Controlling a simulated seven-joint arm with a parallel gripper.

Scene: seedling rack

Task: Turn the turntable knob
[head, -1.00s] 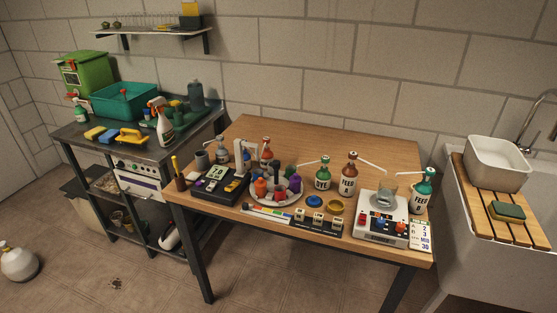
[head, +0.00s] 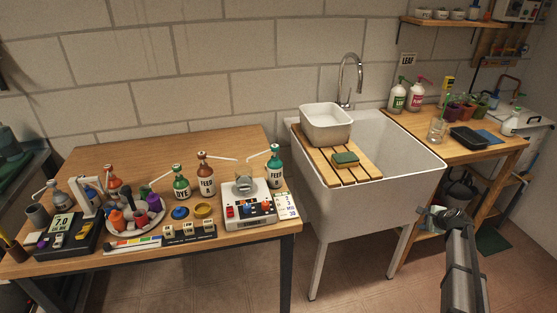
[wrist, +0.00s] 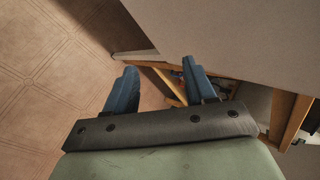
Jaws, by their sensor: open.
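In the head view, a round pale turntable (head: 152,227) stands on the wooden table at the left and carries several small coloured bottles. I cannot make out a separate knob on it; the bottles crowd its top. A white device (head: 248,212) with red, blue and orange knobs and a glass vessel on top stands to its right. My gripper (head: 446,218) is at the lower right, in front of the sink, far from the turntable. In the wrist view, the two blue fingers of my gripper (wrist: 160,84) are apart with nothing between them.
The white sink (head: 345,205) with a slatted board (head: 313,150) and a basin (head: 327,124) stands between my gripper and the table. Pump bottles (head: 206,172) line the turntable's right. A bench (head: 480,143) with pots is at the right. The table's back is clear.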

